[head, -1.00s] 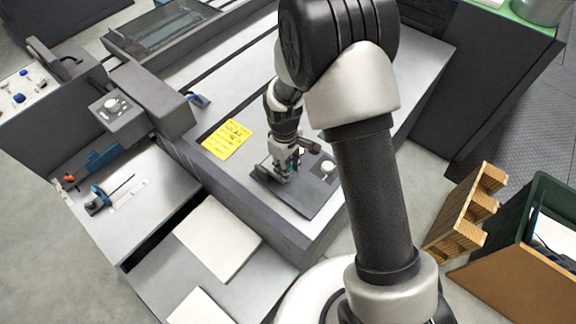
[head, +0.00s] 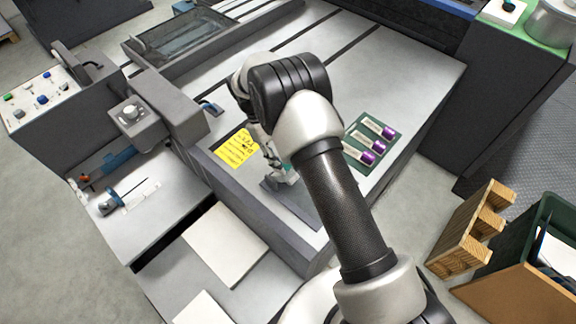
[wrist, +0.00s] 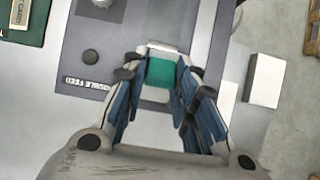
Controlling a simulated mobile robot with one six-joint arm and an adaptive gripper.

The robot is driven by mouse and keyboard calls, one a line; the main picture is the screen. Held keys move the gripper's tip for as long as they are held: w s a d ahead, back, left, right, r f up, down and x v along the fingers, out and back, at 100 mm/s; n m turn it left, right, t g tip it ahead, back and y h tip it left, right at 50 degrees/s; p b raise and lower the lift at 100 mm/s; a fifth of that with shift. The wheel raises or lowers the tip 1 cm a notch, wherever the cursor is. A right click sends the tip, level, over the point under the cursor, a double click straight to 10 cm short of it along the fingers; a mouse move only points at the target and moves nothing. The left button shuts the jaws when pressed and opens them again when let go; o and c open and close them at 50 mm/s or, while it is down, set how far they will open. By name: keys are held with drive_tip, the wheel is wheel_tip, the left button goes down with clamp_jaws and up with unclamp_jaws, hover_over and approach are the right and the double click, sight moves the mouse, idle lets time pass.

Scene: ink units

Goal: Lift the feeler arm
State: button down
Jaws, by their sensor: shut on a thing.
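My gripper (wrist: 157,75) is shut on a green block, which I take to be the feeler arm (wrist: 160,73), with a pale metal bar at its far end. The blue-lined fingers lie on both sides of it. It sits over a dark grey plate (wrist: 75,35) with a black knob and a label reading "DOUBLE FEED", partly covered by a finger. In the head view my gripper (head: 282,174) is low over the same plate (head: 308,207); my own arm hides part of it. Whether the feeler arm is raised cannot be told.
A yellow note (head: 237,148) lies left of the gripper. A green mat (head: 356,160) with several purple-capped items lies right of my arm. White sheets (head: 225,243) lie on the lower front surface. A wooden rack (head: 470,235) and a dark green bin (head: 550,215) stand at right.

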drive_tip(key=w+a+b, duration=0.1)
drive_tip(key=w+a+f, duration=0.1)
drive_tip(key=w+a, duration=0.1)
drive_tip(key=shift+a+b, duration=0.15)
drive_tip(key=shift+b, duration=0.2)
drive_tip(key=shift+a+f, duration=0.15)
idle(0.7)
drive_tip(key=c, duration=1.7)
unclamp_jaws()
drive_tip(key=shift+o, duration=1.4)
drive_tip(key=shift+w, duration=0.15)
drive_tip(key=shift+o, duration=0.7)
